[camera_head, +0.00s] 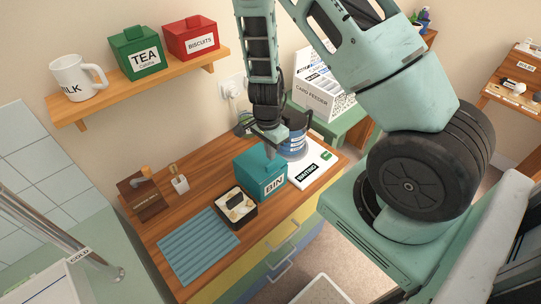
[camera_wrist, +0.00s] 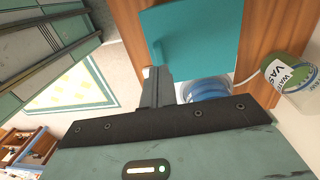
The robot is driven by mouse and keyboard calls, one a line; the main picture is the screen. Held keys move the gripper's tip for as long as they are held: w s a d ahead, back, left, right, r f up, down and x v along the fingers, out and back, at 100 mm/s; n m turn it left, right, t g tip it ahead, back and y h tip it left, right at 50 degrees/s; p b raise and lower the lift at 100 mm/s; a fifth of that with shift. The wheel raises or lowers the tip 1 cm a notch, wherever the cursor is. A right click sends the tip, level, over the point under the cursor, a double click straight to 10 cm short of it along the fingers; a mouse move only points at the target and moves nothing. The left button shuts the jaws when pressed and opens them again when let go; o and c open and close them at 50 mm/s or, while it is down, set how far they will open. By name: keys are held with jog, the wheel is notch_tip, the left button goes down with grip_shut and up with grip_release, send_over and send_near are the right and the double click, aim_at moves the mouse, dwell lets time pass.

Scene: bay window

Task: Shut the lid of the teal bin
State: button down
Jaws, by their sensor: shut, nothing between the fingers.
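The teal bin (camera_head: 273,184), labelled BIN, stands on the wooden counter. Its teal lid (camera_head: 253,160) lies over the top and looks about level in the head view; I cannot tell whether it is fully down. In the wrist view the lid (camera_wrist: 205,42) is a flat teal panel with a narrow raised strip near its left side. My gripper (camera_head: 275,143) is above the back part of the bin, with its fingers shut and empty. In the wrist view the fingertips (camera_wrist: 158,76) are close to the lid's edge; contact is unclear.
A blue labelled container (camera_head: 294,142) stands just behind the bin, beside a white labelled board (camera_head: 311,164). A dark tray (camera_head: 237,219) is in front of the bin, beside a blue ribbed mat (camera_head: 198,247). A shelf (camera_head: 150,90) hangs on the wall above.

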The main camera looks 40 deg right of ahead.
aim_at(272, 164)
jog(key=shift+s+f, duration=0.1)
jog(key=shift+f, duration=1)
jog(key=shift+f, duration=0.1)
jog(key=shift+s+f+b, duration=0.15)
jog(key=shift+f+b, duration=0.25)
jog(key=shift+f, duration=0.05)
jog(key=shift+r+p, duration=0.45)
jog(key=shift+r, duration=0.05)
notch_tip(272, 164, up, 13)
jog(key=p, duration=0.2)
